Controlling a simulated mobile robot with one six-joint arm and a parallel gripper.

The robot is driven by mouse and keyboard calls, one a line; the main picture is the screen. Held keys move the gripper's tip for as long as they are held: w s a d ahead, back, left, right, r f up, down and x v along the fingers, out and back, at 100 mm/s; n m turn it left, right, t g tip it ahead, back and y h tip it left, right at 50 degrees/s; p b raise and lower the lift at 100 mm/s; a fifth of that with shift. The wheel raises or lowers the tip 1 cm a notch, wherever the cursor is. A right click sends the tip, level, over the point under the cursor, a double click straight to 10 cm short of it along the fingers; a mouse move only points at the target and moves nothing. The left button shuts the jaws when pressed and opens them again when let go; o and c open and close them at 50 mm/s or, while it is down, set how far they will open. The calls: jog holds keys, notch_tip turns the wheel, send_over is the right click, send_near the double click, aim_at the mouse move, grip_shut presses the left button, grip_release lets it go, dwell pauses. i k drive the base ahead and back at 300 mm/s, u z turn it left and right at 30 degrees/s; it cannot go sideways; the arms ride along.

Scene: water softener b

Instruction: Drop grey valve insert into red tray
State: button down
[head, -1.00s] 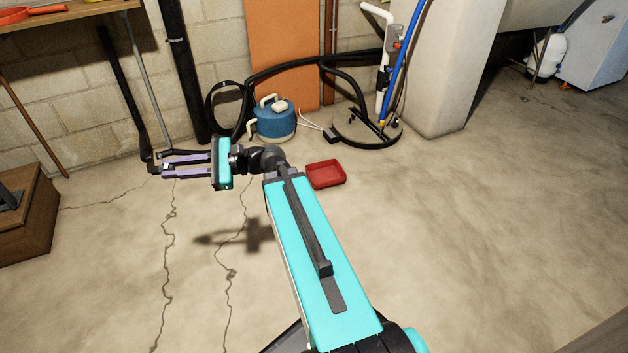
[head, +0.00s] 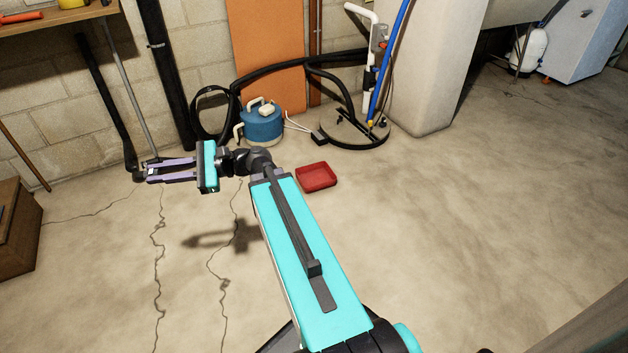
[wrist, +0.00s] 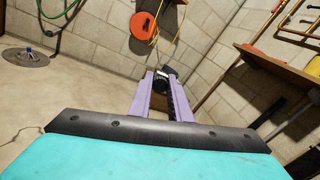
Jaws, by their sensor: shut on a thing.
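My gripper (head: 142,174) reaches to the left in the head view, above the floor, with its purple fingers shut on a small dark piece at the tips. In the wrist view the grey valve insert (wrist: 161,83) shows between the fingertips as a dark, ribbed piece with a pale edge. The red tray (head: 317,177) lies on the concrete floor, to the right of my gripper and just beyond my arm. It looks empty. My gripper is well apart from the tray and points away from it.
A blue canister (head: 263,124) with pale handles and a round black-rimmed base (head: 350,134) with hoses stand behind the tray. A wooden box (head: 18,230) is at the left, and a workbench shelf (head: 60,18) above it.

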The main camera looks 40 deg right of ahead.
aim_at(319, 178)
jog(key=i, duration=0.9)
jog(key=u, duration=0.1)
jog(key=k, duration=0.9)
jog(key=z, duration=0.15)
jog(key=i, duration=0.65)
jog(key=u, duration=0.05)
